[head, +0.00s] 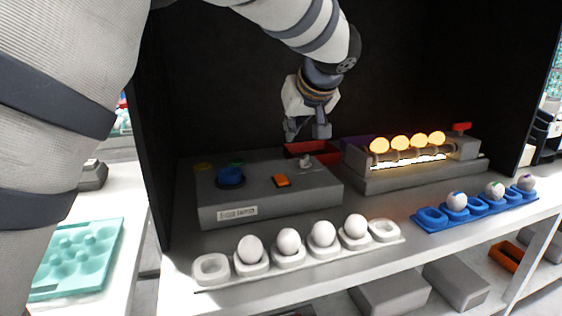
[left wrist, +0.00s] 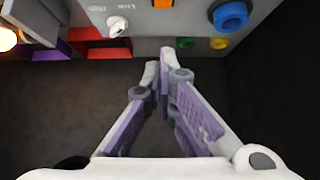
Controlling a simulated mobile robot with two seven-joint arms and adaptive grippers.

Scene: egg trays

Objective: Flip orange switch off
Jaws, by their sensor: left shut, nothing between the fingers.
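The orange switch (head: 282,181) is on top of the grey control box (head: 262,203). It also shows at the top edge of the left wrist view (left wrist: 163,4), cut off by the frame. My left gripper (head: 307,134) hangs above and behind the box, fingers downward, apart from the switch. In the left wrist view my left gripper (left wrist: 160,60) has its fingertips together with nothing between them. My right gripper is in neither view.
The box also bears a blue round knob (head: 230,176) and a white knob (head: 306,161). A lit egg lamp (head: 415,176) with several glowing eggs stands right. A white egg tray (head: 212,269) and a blue egg tray (head: 433,216) lie in front.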

